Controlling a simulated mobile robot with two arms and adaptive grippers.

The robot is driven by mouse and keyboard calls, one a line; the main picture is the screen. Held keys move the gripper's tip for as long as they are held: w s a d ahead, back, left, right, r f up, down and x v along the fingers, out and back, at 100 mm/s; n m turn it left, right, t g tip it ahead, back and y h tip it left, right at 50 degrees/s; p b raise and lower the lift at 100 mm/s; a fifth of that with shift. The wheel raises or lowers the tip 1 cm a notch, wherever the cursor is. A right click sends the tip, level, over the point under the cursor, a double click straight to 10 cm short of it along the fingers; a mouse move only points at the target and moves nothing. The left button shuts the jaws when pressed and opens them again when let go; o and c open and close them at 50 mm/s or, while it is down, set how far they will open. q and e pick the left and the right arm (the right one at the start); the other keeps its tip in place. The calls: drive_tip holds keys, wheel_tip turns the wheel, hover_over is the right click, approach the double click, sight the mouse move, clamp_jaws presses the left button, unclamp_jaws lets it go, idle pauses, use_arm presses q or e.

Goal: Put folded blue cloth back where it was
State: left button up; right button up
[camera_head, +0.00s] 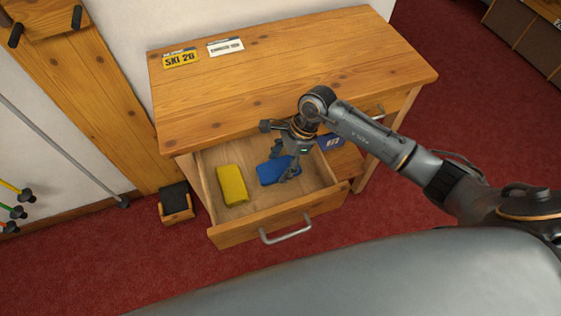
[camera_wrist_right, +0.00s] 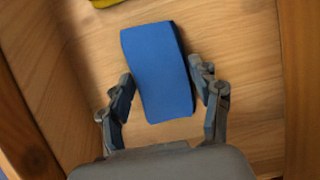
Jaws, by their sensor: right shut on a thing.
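The folded blue cloth (camera_head: 268,173) is inside the open drawer (camera_head: 228,235), in its right part. It also shows in the right wrist view (camera_wrist_right: 157,60), as a flat blue block between the fingers. My right gripper (camera_head: 286,174) reaches down into the drawer and is shut on the blue cloth, one finger at each side. I cannot tell whether the cloth touches the drawer floor. A yellow folded cloth (camera_head: 231,184) lies in the drawer to the left of the blue one. My left gripper is not in view.
The wooden desk top (camera_head: 280,75) overhangs the drawer's back and carries a yellow plate (camera_head: 181,59) and a white card (camera_head: 226,47). The drawer's walls and front with its metal handle (camera_head: 287,232) surround the gripper. A dark-topped small box (camera_head: 176,203) stands on the red carpet.

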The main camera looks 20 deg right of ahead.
drive_tip(key=shift+f, duration=0.15)
drive_tip(key=o, duration=0.8)
drive_tip(key=shift+r, duration=0.3)
drive_tip(key=b+v, duration=0.1)
drive_tip(key=v, duration=1.1)
drive_tip(key=shift+d+f+b, duration=0.1)
drive_tip(key=shift+b, duration=0.2)
drive_tip(key=shift+s, duration=0.1)
